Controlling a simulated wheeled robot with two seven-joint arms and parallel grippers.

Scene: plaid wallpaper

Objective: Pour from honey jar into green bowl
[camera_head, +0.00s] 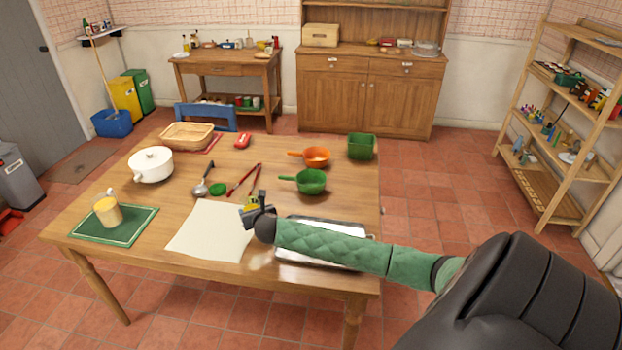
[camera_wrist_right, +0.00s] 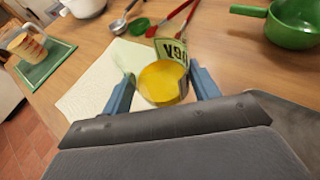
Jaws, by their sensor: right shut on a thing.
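My right gripper (camera_head: 256,208) is shut on a yellow jar (camera_head: 249,202), which I take for the honey jar. In the right wrist view the jar (camera_wrist_right: 162,88) sits between the blue fingers, with a pale green label partly showing. The jar is over the white sheet's right edge; I cannot tell whether it touches the table. A small green round dish (camera_head: 218,188), possibly the green bowl, lies near the ladle and also shows in the right wrist view (camera_wrist_right: 140,26). A green handled pan (camera_head: 311,182) stands farther right. My left gripper is not in view.
A white sheet (camera_head: 205,235) and a metal tray (camera_head: 297,258) lie on the table's near side. A ladle (camera_head: 201,185), red tongs (camera_head: 240,182), white pot (camera_head: 150,163), orange pan (camera_head: 316,157), green square container (camera_head: 361,146) and a pitcher on a green mat (camera_head: 127,234) stand around.

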